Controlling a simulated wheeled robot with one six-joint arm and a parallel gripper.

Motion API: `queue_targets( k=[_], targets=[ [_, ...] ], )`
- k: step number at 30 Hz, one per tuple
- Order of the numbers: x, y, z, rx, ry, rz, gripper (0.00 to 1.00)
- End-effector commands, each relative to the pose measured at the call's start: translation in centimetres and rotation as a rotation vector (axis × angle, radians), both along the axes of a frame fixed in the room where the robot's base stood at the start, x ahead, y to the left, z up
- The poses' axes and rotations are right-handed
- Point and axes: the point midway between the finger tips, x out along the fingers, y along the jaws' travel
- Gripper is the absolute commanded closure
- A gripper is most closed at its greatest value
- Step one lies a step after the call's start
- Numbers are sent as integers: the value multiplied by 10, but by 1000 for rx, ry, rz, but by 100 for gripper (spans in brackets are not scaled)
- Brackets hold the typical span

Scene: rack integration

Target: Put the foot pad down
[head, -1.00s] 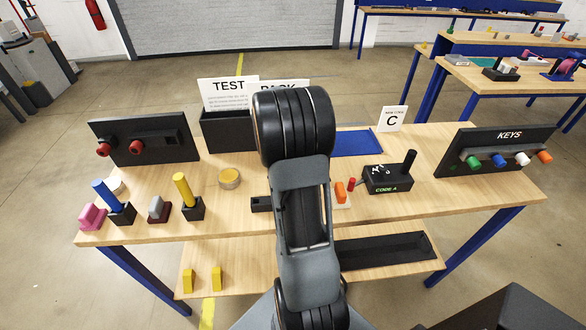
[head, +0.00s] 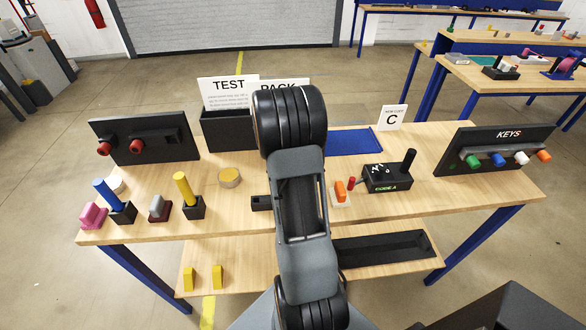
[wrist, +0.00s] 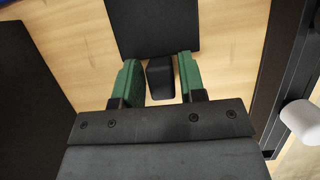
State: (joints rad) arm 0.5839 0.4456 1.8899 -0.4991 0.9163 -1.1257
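In the wrist view my gripper (wrist: 160,80) has two green fingers standing apart. A small black block (wrist: 161,78), perhaps the foot pad, lies between them, with narrow gaps showing on both sides. A flat black panel (wrist: 152,25) is just beyond the fingertips, over the pale wood. In the head view my arm hides my gripper and whatever is at it. No other thing there is clearly a foot pad.
The wooden table (head: 400,212) holds a black panel with red knobs (head: 145,140), a keys panel (head: 498,150), a code box (head: 388,178), an orange switch (head: 341,190) and a small black holder (head: 261,203). A black tray (head: 385,255) is on the lower shelf.

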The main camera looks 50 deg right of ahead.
Motion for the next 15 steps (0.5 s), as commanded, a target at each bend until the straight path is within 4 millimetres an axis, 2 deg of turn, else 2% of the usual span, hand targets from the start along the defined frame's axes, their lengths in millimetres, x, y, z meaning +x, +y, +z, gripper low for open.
queue_targets(
  k=[1, 4, 11, 15],
  targets=[
    [0, 0, 0, 0, 0, 0, 58],
    [0, 0, 0, 0, 0, 0, 49],
    [0, 0, 1, 0, 0, -1, 49],
    [2, 2, 11, -1, -3, 0, 49]
  ],
)
